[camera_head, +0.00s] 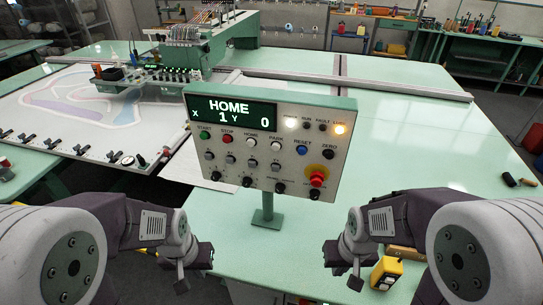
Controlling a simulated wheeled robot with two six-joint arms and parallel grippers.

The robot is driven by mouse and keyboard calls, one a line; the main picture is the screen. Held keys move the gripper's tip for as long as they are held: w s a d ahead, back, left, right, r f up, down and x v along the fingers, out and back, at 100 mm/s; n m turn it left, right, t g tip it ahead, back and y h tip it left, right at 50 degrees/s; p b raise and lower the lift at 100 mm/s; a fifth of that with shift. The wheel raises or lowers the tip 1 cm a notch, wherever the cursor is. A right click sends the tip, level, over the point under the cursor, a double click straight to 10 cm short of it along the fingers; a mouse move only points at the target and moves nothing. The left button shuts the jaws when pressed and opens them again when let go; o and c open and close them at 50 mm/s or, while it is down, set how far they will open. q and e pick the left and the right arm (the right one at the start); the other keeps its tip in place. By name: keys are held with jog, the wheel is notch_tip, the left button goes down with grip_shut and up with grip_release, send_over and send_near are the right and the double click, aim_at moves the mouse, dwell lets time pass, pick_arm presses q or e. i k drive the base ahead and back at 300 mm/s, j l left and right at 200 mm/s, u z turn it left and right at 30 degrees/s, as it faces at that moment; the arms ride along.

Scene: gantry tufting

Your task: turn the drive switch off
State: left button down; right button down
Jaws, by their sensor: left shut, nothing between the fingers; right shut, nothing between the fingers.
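The control panel (290,155) stands upright on a green post in the middle of the head view. Its display (232,112) reads HOME, X 1, Y 0. Below are coloured push buttons, a row of small grey toggle switches (252,163), and a lower row of dark knobs (246,181). The small labels are too blurred to tell which one is the drive switch or its position.
A red emergency stop (317,180) on a yellow ring sits at the panel's right. The green table (420,140) is mostly clear right of the panel. A yellow button box (387,272) lies near my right gripper. The tufting gantry (185,60) stands behind left.

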aim_at(314, 195)
jog(key=k+j+z, duration=0.2)
jog(key=j, duration=0.2)
jog(key=k+j+z, duration=0.2)
jog(key=j, duration=0.2)
jog(key=k+j+z, duration=0.15)
jog(key=j, duration=0.2)
jog(key=i, duration=0.05)
